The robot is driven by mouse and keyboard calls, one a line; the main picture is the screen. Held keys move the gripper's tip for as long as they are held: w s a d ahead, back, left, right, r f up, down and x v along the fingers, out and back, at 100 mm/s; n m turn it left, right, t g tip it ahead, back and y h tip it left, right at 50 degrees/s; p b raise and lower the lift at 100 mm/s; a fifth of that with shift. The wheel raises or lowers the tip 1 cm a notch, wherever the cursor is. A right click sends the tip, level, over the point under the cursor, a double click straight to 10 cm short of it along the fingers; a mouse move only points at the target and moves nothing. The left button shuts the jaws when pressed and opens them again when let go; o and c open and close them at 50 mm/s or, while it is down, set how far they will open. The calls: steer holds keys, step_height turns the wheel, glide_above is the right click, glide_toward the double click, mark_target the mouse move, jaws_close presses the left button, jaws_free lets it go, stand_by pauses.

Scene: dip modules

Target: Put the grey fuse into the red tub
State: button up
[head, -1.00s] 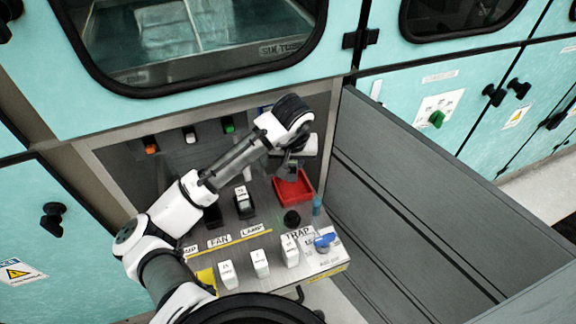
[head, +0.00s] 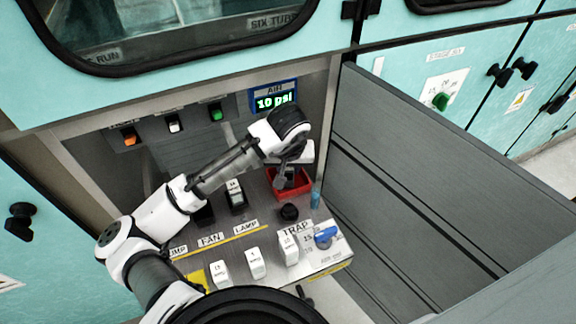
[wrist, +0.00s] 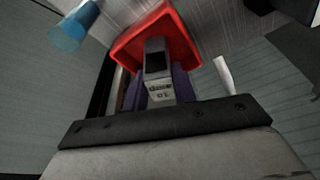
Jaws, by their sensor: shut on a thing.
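The red tub (head: 301,188) sits at the back right of the panel, beside the grey side wall. My gripper (head: 282,180) is over the tub and hides part of it in the head view. In the wrist view the gripper (wrist: 158,92) is shut on the grey fuse (wrist: 160,94), a small block with a dark window and printed marks. The red tub (wrist: 186,38) shows beyond the fuse in that view. I cannot tell whether the fuse touches the tub. The fuse is not clear in the head view.
A blue cylinder (head: 315,198) and a black round knob (head: 289,212) stand close in front of the tub. Several white modules (head: 255,264) line the front edge, near a blue handle (head: 325,236). The grey wall (head: 420,190) bounds the right.

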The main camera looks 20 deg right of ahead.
steer(key=o, duration=1)
steer(key=shift+f, duration=0.15)
steer(key=shift+r, duration=0.35)
steer(key=v, duration=1.1)
steer(key=shift+s+a+r, duration=0.1)
steer(key=shift+r, duration=0.25)
